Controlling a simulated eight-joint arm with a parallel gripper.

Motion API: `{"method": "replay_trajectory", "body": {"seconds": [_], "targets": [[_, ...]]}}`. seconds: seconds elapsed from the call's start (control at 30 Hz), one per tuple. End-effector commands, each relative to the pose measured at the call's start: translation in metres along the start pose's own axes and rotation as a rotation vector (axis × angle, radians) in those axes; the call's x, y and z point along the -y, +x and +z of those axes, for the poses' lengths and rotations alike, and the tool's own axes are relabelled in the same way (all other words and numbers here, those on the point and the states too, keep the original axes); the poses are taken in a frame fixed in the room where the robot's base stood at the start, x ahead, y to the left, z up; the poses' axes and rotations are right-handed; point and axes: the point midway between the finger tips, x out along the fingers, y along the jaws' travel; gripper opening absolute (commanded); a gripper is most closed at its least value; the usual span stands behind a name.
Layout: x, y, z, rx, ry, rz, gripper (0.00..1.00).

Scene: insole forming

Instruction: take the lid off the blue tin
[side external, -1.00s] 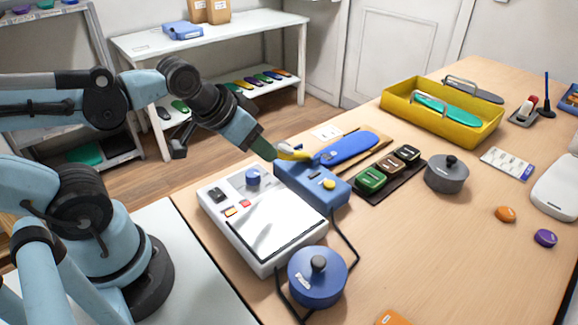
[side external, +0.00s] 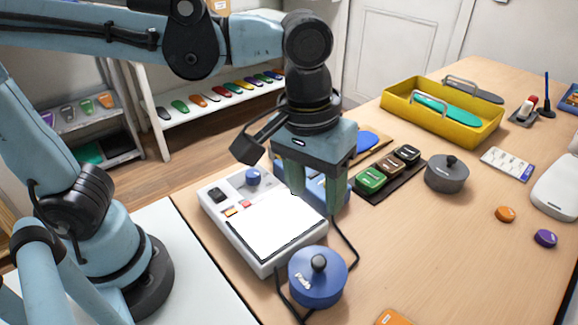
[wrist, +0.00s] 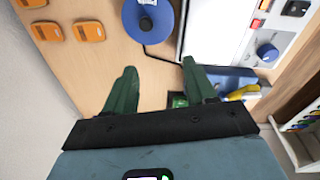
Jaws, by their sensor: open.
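The blue tin (side external: 317,285) stands on the table at the front, just beyond the corner of the white machine. Its lid is on, with a dark round knob (side external: 319,262) on top. In the wrist view the blue tin (wrist: 160,22) is at the top middle, cut by the frame edge, its knob facing the camera. My gripper (side external: 316,203) points down above the far side of the white machine, behind and above the tin and apart from it. In the wrist view my gripper (wrist: 159,67) has its two green fingers spread with nothing between them.
The white machine (side external: 222,222) with a bright panel and a blue knob is left of the tin, with a black cable around it. The table right of the blue tin is mostly clear.

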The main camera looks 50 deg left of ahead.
Motion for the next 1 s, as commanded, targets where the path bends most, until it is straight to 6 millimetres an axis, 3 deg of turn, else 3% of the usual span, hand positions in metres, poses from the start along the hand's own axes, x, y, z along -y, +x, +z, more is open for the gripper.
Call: {"method": "replay_trajectory", "body": {"seconds": [0.1, 0.23, 0.7, 1.0], "targets": [[-0.023, -0.003, 0.016, 0.052, -0.025, -0.049, 0.56], [-0.03, -0.002, 0.023, 0.072, -0.046, -0.075, 0.56], [-0.026, 0.054, 0.027, 0.073, -0.05, -0.077, 0.56], [-0.025, 0.069, 0.028, 0.073, -0.05, -0.077, 0.56]]}}
